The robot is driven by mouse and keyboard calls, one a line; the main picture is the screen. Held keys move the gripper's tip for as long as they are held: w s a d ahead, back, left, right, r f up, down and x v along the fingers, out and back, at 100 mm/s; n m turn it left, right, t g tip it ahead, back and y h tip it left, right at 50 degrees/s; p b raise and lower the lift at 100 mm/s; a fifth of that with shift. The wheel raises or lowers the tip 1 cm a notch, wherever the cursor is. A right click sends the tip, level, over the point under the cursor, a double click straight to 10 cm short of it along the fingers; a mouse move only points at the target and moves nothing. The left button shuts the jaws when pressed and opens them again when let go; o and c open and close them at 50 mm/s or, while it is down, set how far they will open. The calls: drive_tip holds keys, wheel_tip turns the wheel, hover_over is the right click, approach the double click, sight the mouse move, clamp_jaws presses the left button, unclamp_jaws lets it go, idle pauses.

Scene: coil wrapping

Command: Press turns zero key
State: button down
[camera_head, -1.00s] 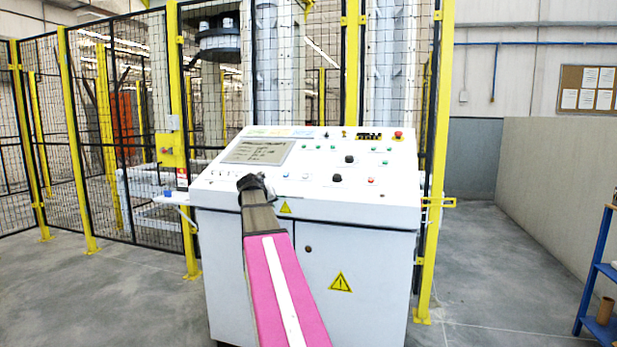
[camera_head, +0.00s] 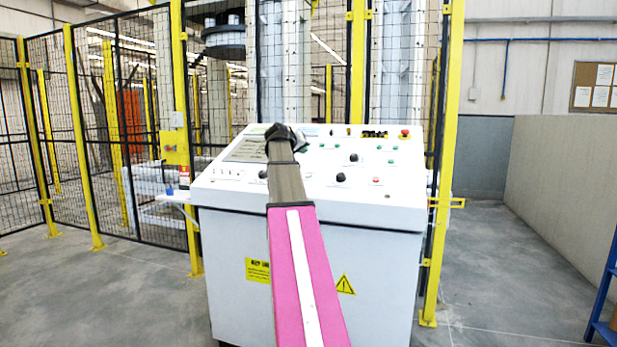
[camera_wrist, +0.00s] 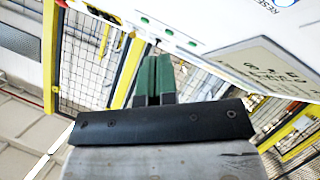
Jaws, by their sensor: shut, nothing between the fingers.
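The white control console (camera_head: 215,183) stands in front of the fence, with a sloped panel of keys, knobs and a screen (camera_head: 243,150). My gripper (camera_head: 285,133) is over the upper middle of the panel and hides the right part of the screen. In the wrist view my green fingers (camera_wrist: 153,60) are together and empty, with small green buttons (camera_wrist: 167,31) on the white panel just beyond the tips. The screen (camera_wrist: 275,68) lies to their right there. A round blue-rimmed button (camera_wrist: 284,3) marked RESET is at the top edge. I cannot tell which key is turns zero, or whether the fingers touch the panel.
A red stop button (camera_head: 405,133) and black knobs (camera_head: 354,157) are on the panel's right side. Yellow-posted mesh fencing (camera_head: 120,110) stands behind and left. A blue shelf (camera_head: 606,300) is at the right edge. The grey floor (camera_head: 490,270) right of the console is clear.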

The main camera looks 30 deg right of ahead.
sight(308, 176)
drive_tip(key=shift+f, duration=0.1)
drive_tip(key=shift+w+d+f, duration=0.4)
drive_tip(key=shift+d+f, duration=0.05)
drive_tip(key=shift+f, duration=0.85)
drive_tip(key=shift+w+d+f, duration=0.35)
drive_tip(key=shift+d+f, duration=0.1)
drive_tip(key=shift+f, duration=0.85)
drive_tip(key=shift+w+d+f, duration=0.4)
drive_tip(key=shift+d+f, duration=0.05)
drive_tip(key=shift+f, duration=0.85)
drive_tip(key=shift+f, duration=0.2)
drive_tip(key=shift+w+d+f, duration=0.1)
drive_tip(key=shift+f, duration=0.1)
drive_tip(key=shift+w+d+f, duration=0.1)
drive_tip(key=shift+d+f, duration=0.05)
drive_tip(key=shift+f, duration=0.2)
drive_tip(key=shift+r, duration=0.1)
drive_tip(key=shift+s+a+r, duration=0.2)
drive_tip(key=shift+a+r, duration=0.05)
drive_tip(key=shift+r, duration=0.4)
drive_tip(key=shift+r, duration=0.1)
